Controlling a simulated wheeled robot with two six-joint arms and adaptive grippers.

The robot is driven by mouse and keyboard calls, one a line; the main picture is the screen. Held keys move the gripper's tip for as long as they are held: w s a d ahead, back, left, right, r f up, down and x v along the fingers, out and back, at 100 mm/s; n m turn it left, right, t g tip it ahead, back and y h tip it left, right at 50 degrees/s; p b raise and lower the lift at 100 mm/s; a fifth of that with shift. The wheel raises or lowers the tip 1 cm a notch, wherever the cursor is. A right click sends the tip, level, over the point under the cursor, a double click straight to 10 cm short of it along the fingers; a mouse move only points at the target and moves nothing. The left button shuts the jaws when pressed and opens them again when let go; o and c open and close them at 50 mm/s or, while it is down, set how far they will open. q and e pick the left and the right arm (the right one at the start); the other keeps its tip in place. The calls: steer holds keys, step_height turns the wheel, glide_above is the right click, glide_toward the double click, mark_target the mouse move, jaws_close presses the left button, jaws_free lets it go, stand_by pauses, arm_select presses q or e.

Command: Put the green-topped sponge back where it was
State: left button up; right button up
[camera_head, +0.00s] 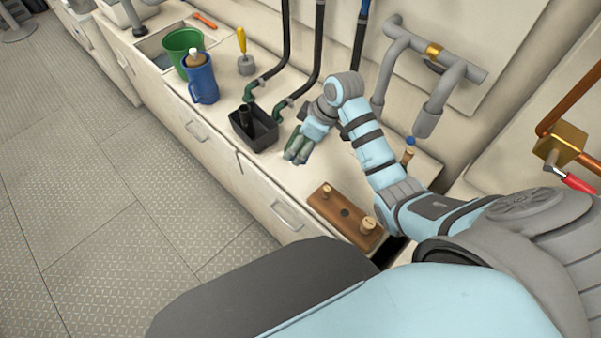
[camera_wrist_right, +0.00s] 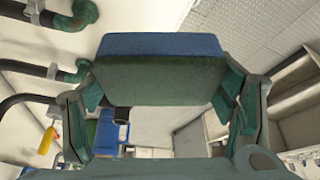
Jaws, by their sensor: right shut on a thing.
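My right gripper (camera_head: 297,152) is shut on a sponge and holds it over the counter, just right of a dark open box (camera_head: 262,143). In the right wrist view the sponge (camera_wrist_right: 155,82) is a block with a green broad face and a blue layer, gripped between both fingers. In the head view the gripper mostly hides it, and I cannot tell whether it touches the counter. My left gripper is not in view.
A blue jug (camera_head: 203,84) and a green bucket (camera_head: 183,42) stand farther left. A yellow-handled tool (camera_head: 242,42) stands behind the box. Black hoses (camera_head: 316,50) hang behind. A wooden block with pegs (camera_head: 327,199) lies nearer. Counter between block and gripper looks clear.

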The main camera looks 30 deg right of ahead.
steer(key=b, duration=0.2)
glide_above(297, 177)
steer(key=s, duration=0.1)
steer(key=f, duration=1.1)
steer(key=shift+d, duration=0.4)
steer(key=shift+f+b, duration=0.7)
steer(key=shift+f, duration=1.35)
steer(key=shift+f, duration=0.1)
steer(key=o, duration=1.6)
steer(key=shift+c, duration=0.2)
